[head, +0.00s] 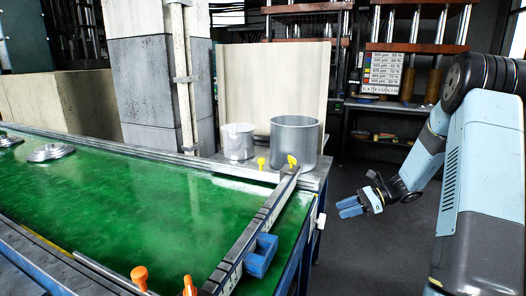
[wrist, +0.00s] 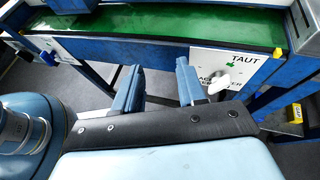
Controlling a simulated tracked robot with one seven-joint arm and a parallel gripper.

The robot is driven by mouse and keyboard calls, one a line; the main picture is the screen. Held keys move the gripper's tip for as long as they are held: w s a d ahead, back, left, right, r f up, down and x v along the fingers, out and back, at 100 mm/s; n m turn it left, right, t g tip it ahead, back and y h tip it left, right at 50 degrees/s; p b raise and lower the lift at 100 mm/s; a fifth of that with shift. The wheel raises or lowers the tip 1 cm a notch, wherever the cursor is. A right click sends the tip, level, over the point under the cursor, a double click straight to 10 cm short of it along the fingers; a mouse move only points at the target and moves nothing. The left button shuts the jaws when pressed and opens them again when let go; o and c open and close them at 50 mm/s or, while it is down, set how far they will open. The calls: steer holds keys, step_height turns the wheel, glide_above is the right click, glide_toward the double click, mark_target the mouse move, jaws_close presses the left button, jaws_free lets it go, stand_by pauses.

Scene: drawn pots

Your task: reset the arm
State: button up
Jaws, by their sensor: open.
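My gripper (head: 350,207) hangs in the air at the right of the head view, off the right end of the green table. Its fingers point left, towards the table. In the wrist view my gripper (wrist: 158,88) has its two blue fingers apart with nothing between them. My light blue arm is bent, with its upper part at the right edge of the head view. The gripper touches nothing that I can see.
The green table (head: 110,200) fills the left. A large metal pot (head: 294,143) and a smaller one (head: 238,142) stand at its far right corner. Metal lids (head: 50,152) lie at the left. Shelves (head: 395,105) stand behind. The floor (head: 385,250) below the gripper is clear.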

steer(key=s+a+r+n+h, duration=0.3)
steer(key=s+r+n+h, duration=0.15)
steer(key=s+r, duration=0.35)
steer(key=s+a+r+n+h, duration=0.4)
steer(key=s+r+n, duration=0.2)
steer(key=s+r, duration=0.2)
steer(key=s+d+r+n+t+h, duration=0.1)
steer(key=s+r+n+t+h, duration=0.1)
steer(key=s, duration=0.6)
steer(key=s+d+r+n+t+h, duration=0.1)
steer(key=s+r+n+t+h, duration=0.1)
steer(key=s+r+n, duration=0.3)
steer(key=shift+s+n+t+h, duration=0.35)
steer(key=shift+s+n+t, duration=0.15)
steer(key=shift+s, duration=1.25)
steer(key=shift+s+r, duration=0.1)
